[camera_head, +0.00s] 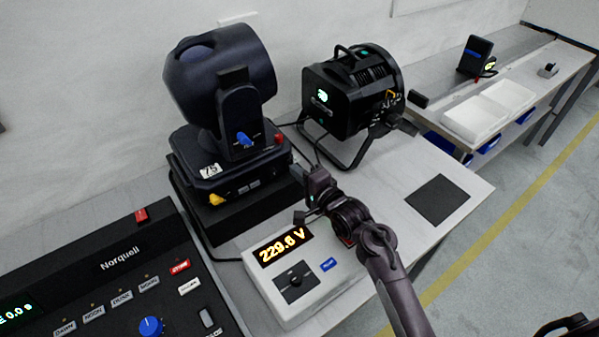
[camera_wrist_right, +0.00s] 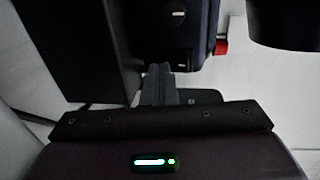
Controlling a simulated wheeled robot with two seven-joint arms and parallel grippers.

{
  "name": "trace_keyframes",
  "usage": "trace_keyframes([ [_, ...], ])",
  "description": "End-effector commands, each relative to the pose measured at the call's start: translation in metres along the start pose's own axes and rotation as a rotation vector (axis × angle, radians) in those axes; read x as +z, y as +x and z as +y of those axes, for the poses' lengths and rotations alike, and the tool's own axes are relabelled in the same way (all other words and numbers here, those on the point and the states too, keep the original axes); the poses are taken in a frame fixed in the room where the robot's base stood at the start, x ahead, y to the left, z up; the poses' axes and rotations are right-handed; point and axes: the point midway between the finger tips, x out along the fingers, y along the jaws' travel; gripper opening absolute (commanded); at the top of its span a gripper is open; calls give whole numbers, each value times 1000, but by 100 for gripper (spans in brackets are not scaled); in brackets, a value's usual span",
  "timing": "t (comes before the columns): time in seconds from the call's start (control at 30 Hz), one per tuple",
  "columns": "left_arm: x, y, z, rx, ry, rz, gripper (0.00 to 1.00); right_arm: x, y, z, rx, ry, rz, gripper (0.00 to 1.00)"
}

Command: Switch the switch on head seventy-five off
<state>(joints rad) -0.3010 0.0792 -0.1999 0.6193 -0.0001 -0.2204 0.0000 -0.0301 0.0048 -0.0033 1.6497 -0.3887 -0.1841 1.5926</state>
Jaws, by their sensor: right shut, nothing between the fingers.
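Head seventy-five (camera_head: 218,85) is a dark moving-head lamp on a black case. Its white label (camera_head: 210,170) reads 75. A blue knob (camera_head: 243,139), a red part (camera_head: 278,138) and a yellow part (camera_head: 216,199) show on it; I cannot tell which is its switch. My right gripper (camera_head: 305,180) is just right of the base, shut and empty. In the right wrist view its closed fingers (camera_wrist_right: 159,84) point at a dark housing (camera_wrist_right: 180,35) with small fittings. A red part (camera_wrist_right: 221,46) shows there. Contact is unclear. My left gripper is out of view.
A white meter box (camera_head: 300,270) reading 229.6 V sits below the right gripper. A black Norquell console (camera_head: 120,275) fills the lower left. Another black lamp (camera_head: 352,90) stands behind to the right. The bench is clear around a dark square mat (camera_head: 437,200).

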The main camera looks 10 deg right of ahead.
Motion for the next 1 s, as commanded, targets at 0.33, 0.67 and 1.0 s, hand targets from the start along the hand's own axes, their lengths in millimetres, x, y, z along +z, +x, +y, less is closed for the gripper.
trace_keyframes([
  [0.33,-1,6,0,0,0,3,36,0,-42,2,1,0,2,0],
  [0.67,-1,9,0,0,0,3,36,0,-78,1,1,-1,0,0],
  [1.0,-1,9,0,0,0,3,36,0,-79,0,0,0,0,0],
])
